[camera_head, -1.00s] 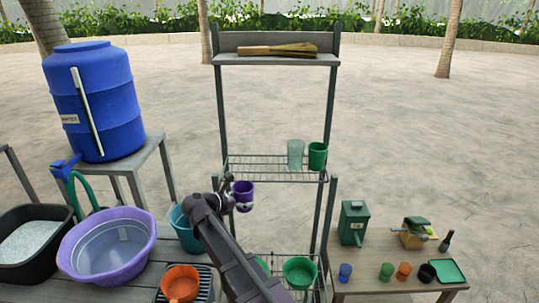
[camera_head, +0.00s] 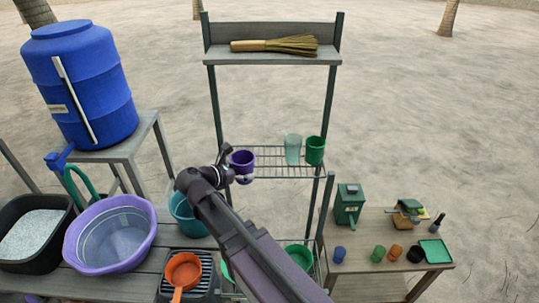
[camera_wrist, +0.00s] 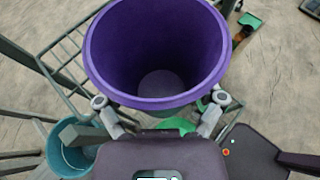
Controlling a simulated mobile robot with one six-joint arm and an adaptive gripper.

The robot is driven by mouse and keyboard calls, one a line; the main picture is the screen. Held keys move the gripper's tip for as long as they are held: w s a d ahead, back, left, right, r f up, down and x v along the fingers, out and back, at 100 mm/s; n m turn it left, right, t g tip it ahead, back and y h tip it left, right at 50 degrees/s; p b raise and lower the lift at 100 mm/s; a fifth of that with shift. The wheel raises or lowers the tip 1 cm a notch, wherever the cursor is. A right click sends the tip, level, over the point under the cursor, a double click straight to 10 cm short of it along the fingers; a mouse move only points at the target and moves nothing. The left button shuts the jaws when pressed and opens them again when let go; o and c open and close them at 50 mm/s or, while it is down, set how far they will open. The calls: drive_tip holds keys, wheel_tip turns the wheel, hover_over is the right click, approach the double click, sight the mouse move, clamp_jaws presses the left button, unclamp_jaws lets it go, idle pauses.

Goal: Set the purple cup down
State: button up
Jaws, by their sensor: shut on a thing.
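The purple cup (camera_head: 242,161) is upright and empty in the head view, at the left end of the middle wire shelf (camera_head: 270,172). In the wrist view the purple cup (camera_wrist: 158,50) fills the upper middle, its open mouth facing the camera. My gripper (camera_head: 243,178) is shut on it, with a finger on each side of the cup in the wrist view (camera_wrist: 160,112). I cannot tell whether the cup's base touches the wire shelf.
A clear tumbler (camera_head: 293,149) and a green cup (camera_head: 315,150) stand on the same shelf to the right. A broom (camera_head: 275,45) lies on the top board. A teal bucket (camera_head: 187,214) is below left. Wire shelf room shows between the purple cup and the tumbler.

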drive_tip(key=shift+s+a, duration=0.15)
drive_tip(key=shift+a, duration=0.05)
drive_tip(key=shift+w+a, duration=0.1)
drive_tip(key=shift+w, duration=0.15)
drive_tip(key=w, duration=0.4)
drive_tip(key=w+f+b, duration=0.1)
drive_tip(key=w, duration=0.9)
drive_tip(key=shift+w+a+f, duration=0.1)
drive_tip(key=shift+a+f, duration=0.1)
drive_tip(key=shift+a, duration=0.15)
drive_tip(key=shift+w+b, duration=0.3)
drive_tip(key=shift+w, duration=0.15)
drive_tip(key=shift+w+f, duration=0.3)
drive_tip(key=shift+s+f+b, duration=0.1)
drive_tip(key=shift+f+b, duration=1.45)
drive_tip(key=shift+b, duration=0.2)
drive_tip(key=shift+f, duration=0.2)
